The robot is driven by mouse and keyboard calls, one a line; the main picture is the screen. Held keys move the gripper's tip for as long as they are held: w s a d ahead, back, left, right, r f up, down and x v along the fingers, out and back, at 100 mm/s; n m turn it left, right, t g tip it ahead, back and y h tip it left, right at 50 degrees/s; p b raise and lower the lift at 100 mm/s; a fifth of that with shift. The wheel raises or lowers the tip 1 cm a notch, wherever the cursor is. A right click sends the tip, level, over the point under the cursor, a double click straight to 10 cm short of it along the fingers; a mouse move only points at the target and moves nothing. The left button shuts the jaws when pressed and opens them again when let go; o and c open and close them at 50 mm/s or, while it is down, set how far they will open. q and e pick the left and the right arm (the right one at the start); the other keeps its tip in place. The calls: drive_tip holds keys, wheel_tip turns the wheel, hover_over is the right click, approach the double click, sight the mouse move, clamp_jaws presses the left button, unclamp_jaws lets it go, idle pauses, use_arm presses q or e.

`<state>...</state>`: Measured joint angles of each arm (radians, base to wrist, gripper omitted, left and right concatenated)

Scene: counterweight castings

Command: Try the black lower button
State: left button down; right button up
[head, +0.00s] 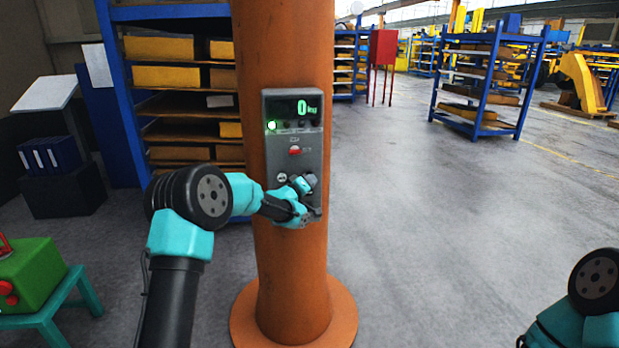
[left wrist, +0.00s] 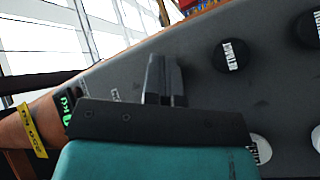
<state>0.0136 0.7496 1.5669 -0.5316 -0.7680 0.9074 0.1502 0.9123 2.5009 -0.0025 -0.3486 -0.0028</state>
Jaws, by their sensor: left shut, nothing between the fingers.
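The grey control panel (head: 297,130) is mounted on an orange column and its display reads 0 kg. My left gripper (head: 311,185) is at the lower part of the panel, in front of its buttons and partly covering them. In the left wrist view the fingers (left wrist: 165,80) are shut with nothing between them. A black button (left wrist: 232,55) is to the right of the fingertips, and another black button (left wrist: 312,28) is cut by the right edge. Their lettering is hard to read. I cannot tell whether the fingertips touch the panel. My right gripper is out of view.
A white button (left wrist: 260,148) is partly hidden by my gripper. A blue shelf rack (head: 120,60) stands behind the column.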

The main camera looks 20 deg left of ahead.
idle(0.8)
use_arm(q)
drive_tip(key=shift+s+d, duration=0.4)
drive_tip(key=shift+s, duration=0.35)
drive_tip(key=shift+s+d, duration=0.35)
drive_tip(key=shift+s, duration=0.4)
drive_tip(key=shift+s+d, duration=0.4)
drive_tip(key=shift+s, duration=0.35)
drive_tip(key=shift+s+d, duration=0.35)
drive_tip(key=shift+s, duration=0.4)
